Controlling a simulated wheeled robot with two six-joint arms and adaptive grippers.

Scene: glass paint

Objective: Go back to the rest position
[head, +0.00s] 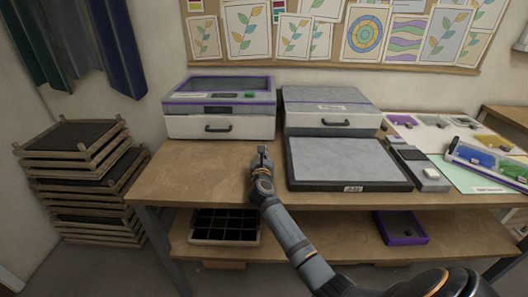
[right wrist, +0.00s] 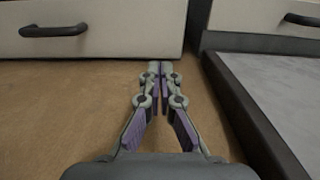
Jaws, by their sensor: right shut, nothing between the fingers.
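My right gripper (head: 262,152) reaches over the wooden table (head: 190,165) from the lower right in the head view. Its fingertips are together and hold nothing. In the right wrist view the shut fingers (right wrist: 160,68) point at the lower edge of a white drawer front (right wrist: 95,28); whether they touch it I cannot tell. My left gripper does not show in either view.
A purple-trimmed box with a drawer (head: 190,126) and a grey-topped drawer box (head: 300,123) stand at the table's back. A black-framed grey board (head: 347,186) lies right of my gripper. Stacked wooden trays (head: 60,165) stand at left. The table's left part is clear.

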